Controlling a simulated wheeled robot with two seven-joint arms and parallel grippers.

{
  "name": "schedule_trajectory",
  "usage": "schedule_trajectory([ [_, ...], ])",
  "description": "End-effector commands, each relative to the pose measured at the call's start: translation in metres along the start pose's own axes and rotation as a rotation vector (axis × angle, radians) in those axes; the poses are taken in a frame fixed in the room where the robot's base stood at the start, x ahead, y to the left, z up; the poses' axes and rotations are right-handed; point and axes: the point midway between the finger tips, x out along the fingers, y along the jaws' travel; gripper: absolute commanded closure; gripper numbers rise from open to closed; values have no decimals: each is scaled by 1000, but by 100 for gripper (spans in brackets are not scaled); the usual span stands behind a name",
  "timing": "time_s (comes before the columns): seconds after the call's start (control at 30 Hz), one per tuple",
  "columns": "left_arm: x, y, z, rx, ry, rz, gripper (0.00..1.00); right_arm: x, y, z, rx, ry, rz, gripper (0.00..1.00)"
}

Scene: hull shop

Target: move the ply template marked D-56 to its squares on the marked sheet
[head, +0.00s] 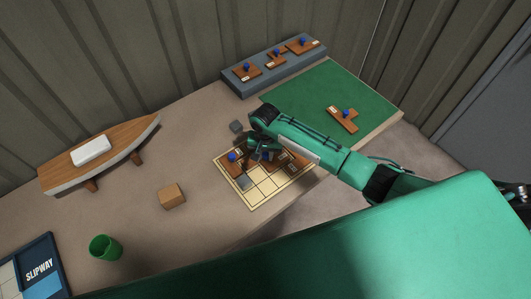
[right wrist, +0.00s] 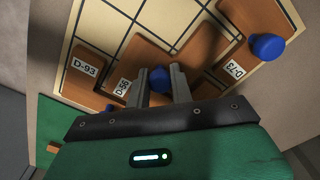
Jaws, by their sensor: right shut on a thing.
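The ply template marked D-56 (right wrist: 190,50) is brown with a blue knob and a white label. My right gripper (right wrist: 163,84) is shut on its knob. In the head view my right gripper (head: 262,150) is over the back part of the marked sheet (head: 268,194), a cream board with dark grid lines, and mostly hides the template. The template lies over the sheet between template D-93 (right wrist: 92,67) and template D-73 (right wrist: 262,28). I cannot tell whether it touches the sheet. My left gripper is not in view.
A grey rack (head: 273,70) with several templates and a green mat (head: 310,92) with one template (head: 341,120) are behind. A wooden block (head: 171,196), green cup (head: 104,248) and hull model (head: 102,158) stand left.

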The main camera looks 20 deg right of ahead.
Motion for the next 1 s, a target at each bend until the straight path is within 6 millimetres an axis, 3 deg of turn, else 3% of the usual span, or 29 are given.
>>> schedule_trajectory([
  [0.17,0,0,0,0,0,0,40,1,0,0,1,0,0,100],
  [0.2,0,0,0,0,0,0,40,2,0,0,1,0,0,76],
  [0.3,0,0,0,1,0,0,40,2,0,0,1,0,0,56],
  [0.67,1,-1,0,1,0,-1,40,-3,0,-1,0,1,-1,56],
  [0.77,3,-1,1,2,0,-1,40,-14,-1,-1,0,2,-3,56],
  [1.0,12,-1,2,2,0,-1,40,-63,-1,-1,-1,3,-3,56],
])
